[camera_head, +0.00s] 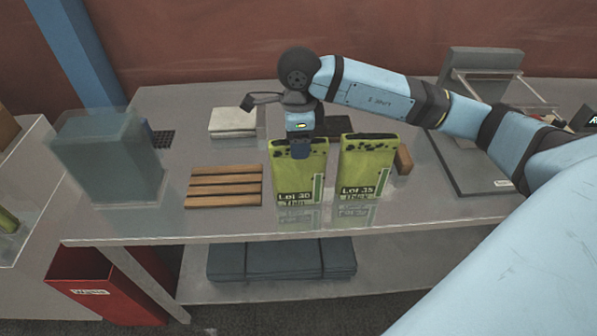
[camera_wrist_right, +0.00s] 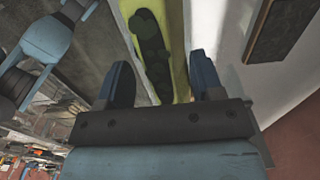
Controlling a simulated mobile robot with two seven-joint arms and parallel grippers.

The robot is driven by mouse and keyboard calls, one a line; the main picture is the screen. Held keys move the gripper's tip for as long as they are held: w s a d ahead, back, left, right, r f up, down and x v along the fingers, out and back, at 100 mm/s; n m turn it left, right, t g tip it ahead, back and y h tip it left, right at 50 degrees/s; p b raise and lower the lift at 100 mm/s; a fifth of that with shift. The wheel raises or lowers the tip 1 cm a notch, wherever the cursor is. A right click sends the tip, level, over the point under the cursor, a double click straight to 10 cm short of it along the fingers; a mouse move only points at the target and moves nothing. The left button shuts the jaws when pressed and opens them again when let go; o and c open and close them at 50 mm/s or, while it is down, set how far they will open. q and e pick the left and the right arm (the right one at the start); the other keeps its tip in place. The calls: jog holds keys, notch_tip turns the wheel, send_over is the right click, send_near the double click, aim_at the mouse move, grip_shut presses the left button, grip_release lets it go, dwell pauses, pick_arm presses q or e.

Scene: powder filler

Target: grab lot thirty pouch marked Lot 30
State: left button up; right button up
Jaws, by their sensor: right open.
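The Lot 30 pouch (camera_head: 287,178) is yellow-green with a dark label and stands upright on the table. The similar Lot 35 pouch (camera_head: 365,170) stands just to its right. My right gripper (camera_head: 300,150) is at the top of the Lot 30 pouch and hides part of its upper edge. In the right wrist view the gripper (camera_wrist_right: 162,85) is open, its two dark blue fingers apart. A yellow-green pouch top with a dark patch (camera_wrist_right: 152,45) shows beyond and between them. I cannot tell whether the fingers touch it. My left gripper is not in view.
Wooden slats (camera_head: 224,187) lie left of the pouches, beside a translucent box (camera_head: 110,160). A pale stack (camera_head: 232,121) lies behind. A small brown block (camera_head: 404,160) is right of Lot 35. A grey device (camera_head: 480,65) stands at the back right. A red bin (camera_head: 100,285) is below.

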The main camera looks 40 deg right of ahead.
aim_at(299, 173)
notch_tip(299, 173, down, 2)
jog(key=shift+f+b, duration=0.25)
jog(key=shift+b, duration=0.15)
dwell(0.6)
grip_shut()
dwell(0.4)
